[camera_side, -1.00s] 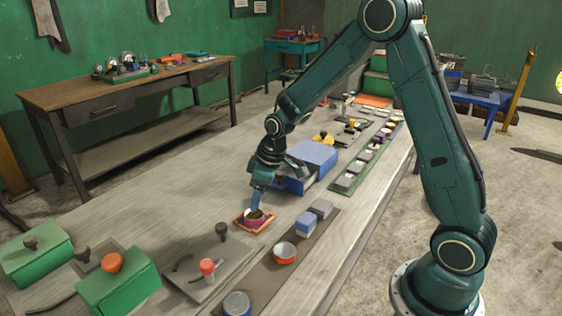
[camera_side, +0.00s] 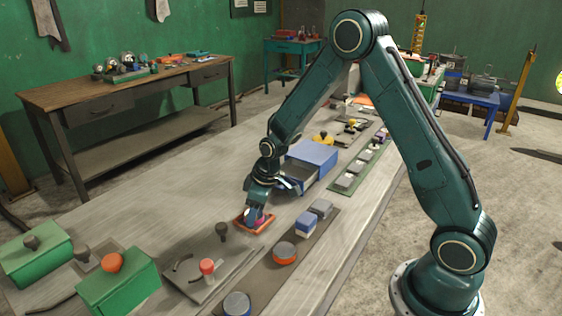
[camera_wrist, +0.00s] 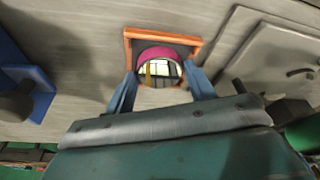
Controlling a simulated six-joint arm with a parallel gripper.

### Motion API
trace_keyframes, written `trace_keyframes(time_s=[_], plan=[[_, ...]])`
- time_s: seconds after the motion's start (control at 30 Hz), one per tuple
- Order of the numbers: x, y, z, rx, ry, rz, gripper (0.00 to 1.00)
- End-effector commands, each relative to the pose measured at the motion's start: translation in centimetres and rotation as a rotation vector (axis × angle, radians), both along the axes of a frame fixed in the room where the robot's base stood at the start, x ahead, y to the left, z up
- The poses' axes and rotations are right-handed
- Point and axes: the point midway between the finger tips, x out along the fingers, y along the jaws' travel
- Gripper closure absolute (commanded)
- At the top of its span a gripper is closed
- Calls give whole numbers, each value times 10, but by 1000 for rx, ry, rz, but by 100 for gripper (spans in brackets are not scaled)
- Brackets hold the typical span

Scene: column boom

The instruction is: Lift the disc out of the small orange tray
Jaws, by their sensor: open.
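The small orange tray (camera_side: 243,226) lies on the workbench in the side view, and its orange rim also shows in the wrist view (camera_wrist: 128,48). In the wrist view the disc (camera_wrist: 154,52) sits inside the tray, with a magenta edge and a shiny, mirror-like face. In the side view only a bit of magenta shows, the rest hidden by my gripper. My gripper (camera_wrist: 160,86) is open, its blue fingers down at the tray on either side of the disc. I cannot tell whether the fingers touch the disc.
A blue box with an open drawer (camera_side: 312,155) stands just behind my gripper. A plate with dark and red-topped knobs (camera_side: 208,267) lies in front. A strip with an orange round piece (camera_side: 285,252) and blue blocks (camera_side: 306,224) is to the right. Green boxes (camera_side: 118,290) stand left.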

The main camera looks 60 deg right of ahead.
Motion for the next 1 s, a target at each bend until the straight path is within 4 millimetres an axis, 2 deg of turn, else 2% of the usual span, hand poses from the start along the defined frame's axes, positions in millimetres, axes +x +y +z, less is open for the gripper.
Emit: trace_keyframes(time_s=[0.57, 0.8, 1.0], plan=[[1, 0, -4, 0, 0, 0, 46], [1, 0, -3, 1, -2, 0, 87], [1, 0, -3, 1, -2, 0, 87]])
